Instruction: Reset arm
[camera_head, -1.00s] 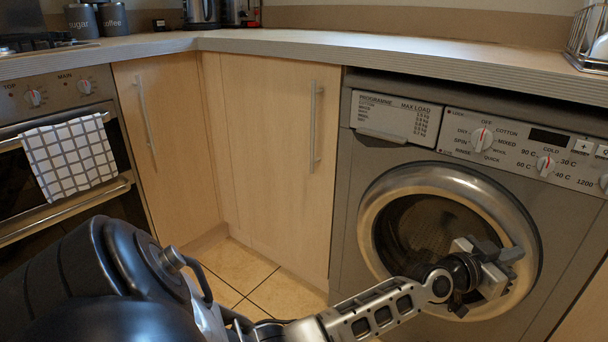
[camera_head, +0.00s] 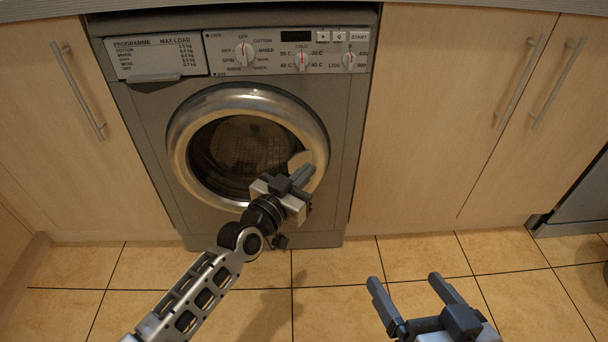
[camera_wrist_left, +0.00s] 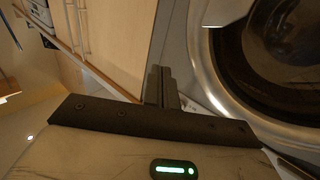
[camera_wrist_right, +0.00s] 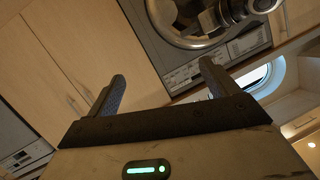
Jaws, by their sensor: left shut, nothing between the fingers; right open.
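My left gripper (camera_head: 300,176) is in front of the lower right of the washing machine's round door (camera_head: 178,150). It is shut with nothing held. Its closed fingers also show in the left wrist view (camera_wrist_left: 161,82), beside the door's metal ring (camera_wrist_left: 205,75); I cannot tell whether they touch it. My right gripper (camera_head: 406,281) is low at the front right, over the floor. It is open and empty, and its spread fingers show in the right wrist view (camera_wrist_right: 163,75).
The grey washing machine (camera_head: 345,130) stands between wooden cupboards (camera_head: 435,120) with long bar handles. The tiled floor (camera_head: 335,268) in front is clear apart from my arms. A dark appliance (camera_head: 575,205) is at the right edge. An oval window (camera_wrist_right: 263,82) shows in the right wrist view.

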